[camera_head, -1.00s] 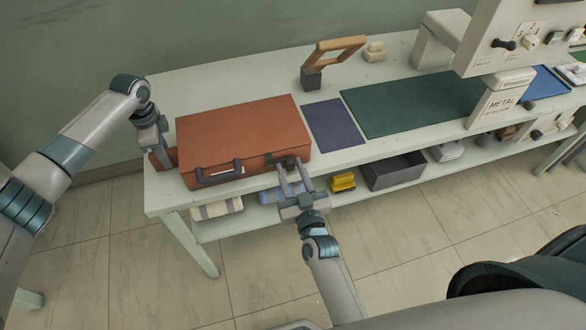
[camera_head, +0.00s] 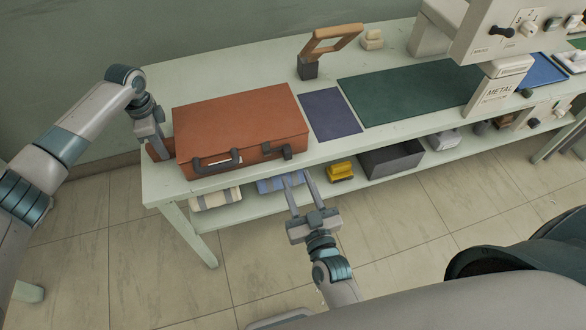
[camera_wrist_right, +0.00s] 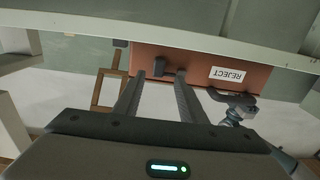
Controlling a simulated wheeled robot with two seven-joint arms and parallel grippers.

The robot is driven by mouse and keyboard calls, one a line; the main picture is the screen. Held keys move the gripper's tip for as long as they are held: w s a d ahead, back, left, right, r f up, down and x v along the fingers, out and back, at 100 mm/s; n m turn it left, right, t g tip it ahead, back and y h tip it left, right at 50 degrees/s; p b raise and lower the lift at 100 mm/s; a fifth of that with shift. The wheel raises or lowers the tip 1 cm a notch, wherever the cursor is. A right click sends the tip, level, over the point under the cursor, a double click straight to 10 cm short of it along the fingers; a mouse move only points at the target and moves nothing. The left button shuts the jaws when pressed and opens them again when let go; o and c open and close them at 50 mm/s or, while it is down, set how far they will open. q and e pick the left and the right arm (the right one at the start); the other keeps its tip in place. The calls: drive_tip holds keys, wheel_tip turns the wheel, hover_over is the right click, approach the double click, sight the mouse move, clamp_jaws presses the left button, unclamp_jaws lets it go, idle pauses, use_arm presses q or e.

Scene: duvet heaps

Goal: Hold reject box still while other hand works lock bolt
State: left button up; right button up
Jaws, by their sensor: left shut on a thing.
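The reject box (camera_head: 240,122) is a closed orange-brown case at the left of the table. Its front carries a dark handle (camera_head: 216,160) and, right of it, a dark lock bolt (camera_head: 278,153). In the right wrist view, the upside-down REJECT label (camera_wrist_right: 228,75) and the bolt (camera_wrist_right: 165,68) show on the box front. My left gripper (camera_head: 160,150) is shut on the box at its left end; its fingertips are partly hidden. My right gripper (camera_head: 297,180) is open and empty, in front of the table edge and apart from the box. It also shows in the right wrist view (camera_wrist_right: 160,80).
A purple mat (camera_head: 331,114) and a green mat (camera_head: 410,95) lie right of the box. A wooden-handled tool (camera_head: 325,48) stands behind. The lower shelf holds a yellow object (camera_head: 341,171) and a grey bin (camera_head: 391,160). A metal detector (camera_head: 497,90) stands at right.

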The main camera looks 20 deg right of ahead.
drive_tip(key=shift+s, duration=1.9)
drive_tip(key=shift+c, duration=0.7)
drive_tip(key=shift+w, duration=0.15)
clamp_jaws()
drive_tip(key=w+f+n+g+y, duration=0.2)
drive_tip(key=w+f+g+y, duration=0.1)
drive_tip(key=w+f+g, duration=0.15)
drive_tip(key=w+d+f+n+g+y, duration=0.1)
drive_tip(key=w+d+f+g, duration=0.25)
drive_tip(key=d+g, duration=0.55)
drive_tip(key=d+r+m+y, duration=0.1)
drive_tip(key=d+r, duration=0.1)
drive_tip(key=r, duration=0.7)
drive_tip(key=w+d+r, duration=0.1)
drive_tip(key=r, duration=0.8)
drive_tip(key=shift+d+r+m+y, duration=0.4)
